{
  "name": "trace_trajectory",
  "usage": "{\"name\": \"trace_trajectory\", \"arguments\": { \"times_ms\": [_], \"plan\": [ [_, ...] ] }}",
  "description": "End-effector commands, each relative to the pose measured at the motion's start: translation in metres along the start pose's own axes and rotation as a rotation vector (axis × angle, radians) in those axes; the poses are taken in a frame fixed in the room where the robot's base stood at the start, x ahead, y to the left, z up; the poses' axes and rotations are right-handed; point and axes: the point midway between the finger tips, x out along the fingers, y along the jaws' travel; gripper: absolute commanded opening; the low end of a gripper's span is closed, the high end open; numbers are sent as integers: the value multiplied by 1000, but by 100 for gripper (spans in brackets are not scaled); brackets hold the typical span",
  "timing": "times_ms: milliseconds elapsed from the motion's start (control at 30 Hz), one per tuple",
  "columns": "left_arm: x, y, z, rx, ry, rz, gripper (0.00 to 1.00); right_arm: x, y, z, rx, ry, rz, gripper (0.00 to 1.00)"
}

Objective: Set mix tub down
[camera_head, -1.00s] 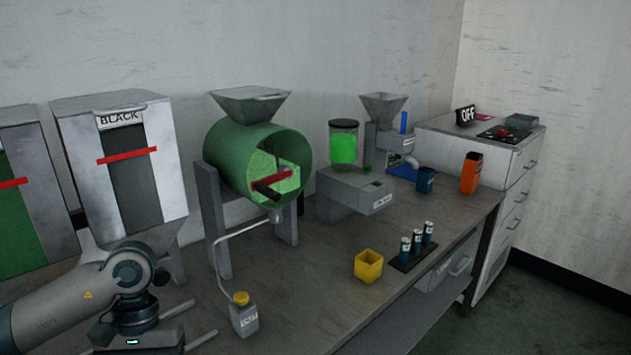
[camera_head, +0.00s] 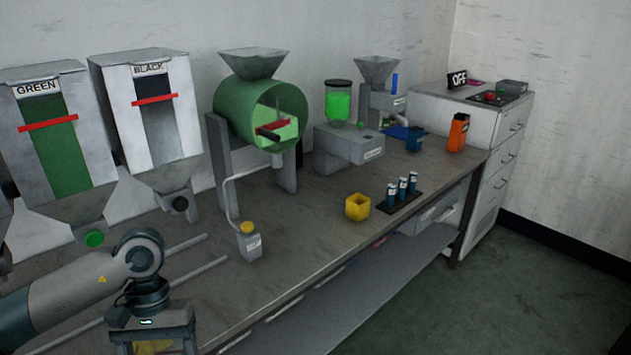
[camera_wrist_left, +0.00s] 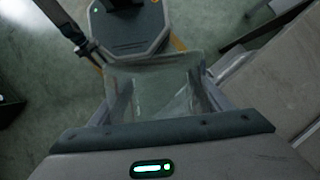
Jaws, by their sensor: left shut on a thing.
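My left gripper (camera_head: 150,345) is at the bottom left in the head view, pointing down in front of the table's near edge. Its fingers run off the bottom of that picture. In the left wrist view the gripper (camera_wrist_left: 155,98) is shut on a clear, greyish tub (camera_wrist_left: 152,82), taken to be the mix tub. The tub hangs between the fingers, with floor showing around it. A small yellowish patch shows between the fingers in the head view; I cannot tell what it is. My right gripper is not in view.
Bare tabletop lies between bottle and cup. Two rails lie near the hoppers.

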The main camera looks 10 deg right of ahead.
Motion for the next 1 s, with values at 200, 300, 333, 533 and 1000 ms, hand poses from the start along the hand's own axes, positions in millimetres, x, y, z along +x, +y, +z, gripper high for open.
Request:
{"name": "trace_trajectory", "arguments": {
  "times_ms": [200, 300, 333, 533, 1000],
  "plan": [
    [41, 0, -6, -2, -4, 0, 48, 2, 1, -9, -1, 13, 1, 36],
    [60, 0, -8, -1, -3, 0, 48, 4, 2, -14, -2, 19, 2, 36],
    [65, 0, -8, 0, -4, 0, 48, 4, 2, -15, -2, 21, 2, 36],
    [97, -1, -10, 2, -2, -3, 48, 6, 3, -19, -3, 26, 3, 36],
    [108, -1, -11, 5, 2, -4, 48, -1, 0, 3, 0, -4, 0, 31]
  ]
}}
